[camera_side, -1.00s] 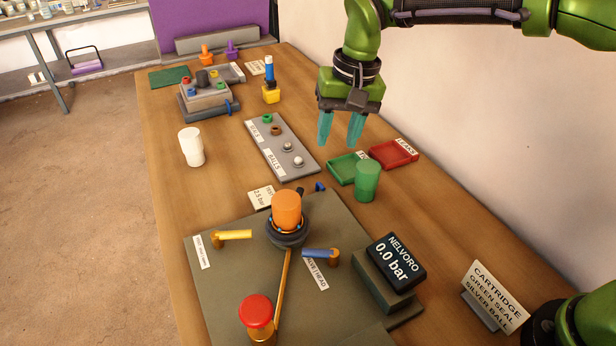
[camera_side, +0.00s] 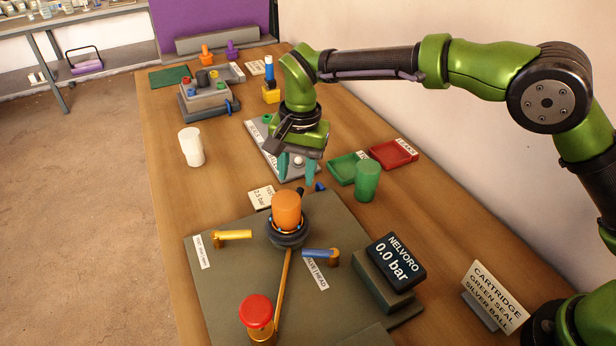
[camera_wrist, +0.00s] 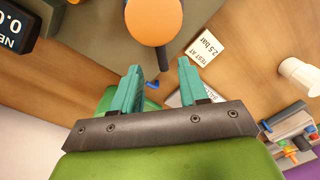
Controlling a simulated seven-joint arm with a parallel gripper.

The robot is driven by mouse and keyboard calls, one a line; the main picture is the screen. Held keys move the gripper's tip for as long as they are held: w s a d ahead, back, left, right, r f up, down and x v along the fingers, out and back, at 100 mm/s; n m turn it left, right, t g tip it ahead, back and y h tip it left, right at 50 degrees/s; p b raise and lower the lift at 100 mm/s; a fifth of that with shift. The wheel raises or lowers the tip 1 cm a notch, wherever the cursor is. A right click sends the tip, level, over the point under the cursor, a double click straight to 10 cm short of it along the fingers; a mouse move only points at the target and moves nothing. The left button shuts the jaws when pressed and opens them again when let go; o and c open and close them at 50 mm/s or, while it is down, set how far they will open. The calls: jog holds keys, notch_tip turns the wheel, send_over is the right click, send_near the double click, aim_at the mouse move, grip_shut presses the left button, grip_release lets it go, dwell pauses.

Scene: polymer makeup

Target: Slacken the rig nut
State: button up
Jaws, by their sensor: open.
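The rig stands on a dark olive base plate (camera_side: 225,290). A dark round nut or collar (camera_side: 287,238) surrounds the foot of an upright orange cylinder (camera_side: 286,208). An orange bar (camera_side: 283,290) runs from the collar toward a red-capped post (camera_side: 257,312). In the wrist view my open fingers (camera_wrist: 160,68) point toward the orange cylinder (camera_wrist: 153,18), which the top edge cuts off; the nut is mostly hidden there.
A gauge reading 0.0 bar (camera_side: 396,262) stands right of the rig. A yellow-handled valve (camera_side: 234,235) and a blue-handled one (camera_side: 318,253) flank the collar. A green cup (camera_side: 367,180), green tray (camera_side: 345,168), red tray (camera_side: 394,153) and white cup (camera_side: 191,147) stand nearby.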

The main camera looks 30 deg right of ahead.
jog(key=f, duration=0.7)
jog(key=shift+w+a+f, duration=0.1)
jog(key=shift+w+a, duration=0.05)
jog(key=shift+a, duration=0.05)
grip_shut()
